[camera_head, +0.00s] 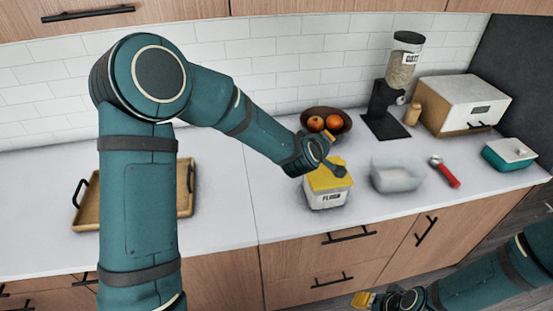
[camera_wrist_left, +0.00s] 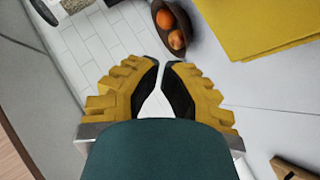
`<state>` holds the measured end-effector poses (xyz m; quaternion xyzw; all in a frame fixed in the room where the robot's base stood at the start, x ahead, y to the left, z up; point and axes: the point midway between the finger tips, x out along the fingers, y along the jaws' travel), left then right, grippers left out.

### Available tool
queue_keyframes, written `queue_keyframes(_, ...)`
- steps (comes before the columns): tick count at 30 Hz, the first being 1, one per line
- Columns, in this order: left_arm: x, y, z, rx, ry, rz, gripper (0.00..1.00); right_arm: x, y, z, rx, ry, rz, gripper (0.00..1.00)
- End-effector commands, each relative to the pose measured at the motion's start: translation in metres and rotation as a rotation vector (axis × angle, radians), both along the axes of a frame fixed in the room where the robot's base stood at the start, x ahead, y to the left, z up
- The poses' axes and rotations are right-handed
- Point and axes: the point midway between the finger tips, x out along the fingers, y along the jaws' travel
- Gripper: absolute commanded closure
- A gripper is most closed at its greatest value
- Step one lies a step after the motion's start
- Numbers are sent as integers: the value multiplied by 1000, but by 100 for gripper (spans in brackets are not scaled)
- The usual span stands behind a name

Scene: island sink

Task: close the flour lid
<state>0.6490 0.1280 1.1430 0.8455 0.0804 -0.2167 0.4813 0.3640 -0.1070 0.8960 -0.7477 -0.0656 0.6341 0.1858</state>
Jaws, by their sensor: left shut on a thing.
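The flour container (camera_head: 326,199) is a white box with "FLOUR" on its front, on the counter near its front edge. Its yellow lid (camera_head: 322,181) is over its top; I cannot tell whether it sits fully flat. The lid also fills the upper right of the left wrist view (camera_wrist_left: 250,25). My left gripper (camera_head: 333,162) is right above the lid at the back. In the left wrist view its fingertips (camera_wrist_left: 165,64) are nearly together, and what they grip cannot be made out. My right gripper (camera_head: 362,300) is low at the bottom edge, in front of the cabinets, away from the container.
A fruit bowl (camera_head: 340,132) stands just behind the container. A clear glass dish (camera_head: 396,176) is close on its right, then a red-handled tool (camera_head: 446,172) and a teal dish (camera_head: 509,153). A dispenser (camera_head: 400,85) and bread box (camera_head: 467,103) stand behind. A wooden tray (camera_head: 185,188) is left.

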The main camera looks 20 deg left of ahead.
Motion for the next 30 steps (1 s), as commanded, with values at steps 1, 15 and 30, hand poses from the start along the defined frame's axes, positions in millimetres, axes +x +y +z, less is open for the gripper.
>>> queue_keyframes(1, 3, -5, -3, 0, -1, -3, 100, 0, 0, -2, 0, 0, 0, 53)
queue_keyframes(15, 25, -41, -23, 99, 60, -4, 100, 0, 0, -2, -1, -1, 0, 53)
queue_keyframes(30, 40, -61, -56, 110, 71, 0, 100, 1, 1, -17, -3, 0, -1, 53)
